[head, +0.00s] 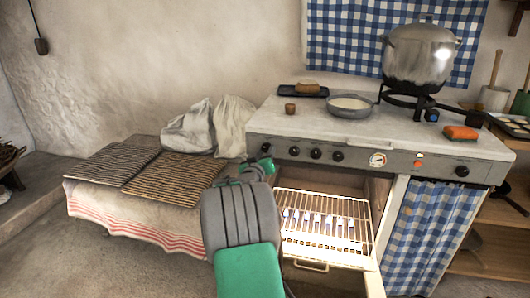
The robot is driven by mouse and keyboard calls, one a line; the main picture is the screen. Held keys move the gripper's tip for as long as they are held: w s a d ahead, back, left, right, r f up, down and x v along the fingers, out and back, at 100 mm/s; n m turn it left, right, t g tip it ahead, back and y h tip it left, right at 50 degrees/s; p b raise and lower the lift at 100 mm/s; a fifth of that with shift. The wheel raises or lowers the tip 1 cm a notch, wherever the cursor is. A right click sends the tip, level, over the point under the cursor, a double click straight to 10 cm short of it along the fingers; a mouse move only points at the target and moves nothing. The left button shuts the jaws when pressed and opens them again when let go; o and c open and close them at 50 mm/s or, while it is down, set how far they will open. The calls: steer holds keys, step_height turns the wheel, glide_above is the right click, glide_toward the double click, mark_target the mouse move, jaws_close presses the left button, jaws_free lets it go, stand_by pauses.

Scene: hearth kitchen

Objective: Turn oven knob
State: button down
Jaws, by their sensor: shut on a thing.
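The stove (400,155) has a grey front panel with a row of dark round knobs, one of them a bare knob (294,151). My gripper (264,161) is at the left end of this row, at the panel. It is shut on the leftmost knob (266,147), which is mostly hidden behind my green and grey hand. The angle of this knob cannot be told. A round dial (377,160) and another dark knob (462,171) are further right on the panel.
Below the panel the oven is open, with a lit wire rack (325,215) inside. Two grill racks (175,178) lie on a cloth-covered bench at left. A large pot (418,55), a pan (350,105) and an orange sponge (460,132) are on the stove top.

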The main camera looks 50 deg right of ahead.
steer(key=n+p, duration=0.2)
steer(key=n, duration=0.4)
steer(key=shift+s, duration=0.1)
stand_by(0.4)
steer(key=c, duration=0.9)
jaws_free()
steer(key=shift+r, duration=0.1)
steer(key=shift+c, duration=0.2)
steer(key=p+v, duration=0.1)
steer(key=v, duration=0.6)
steer(key=shift+a, duration=0.35)
steer(key=shift+s, duration=0.2)
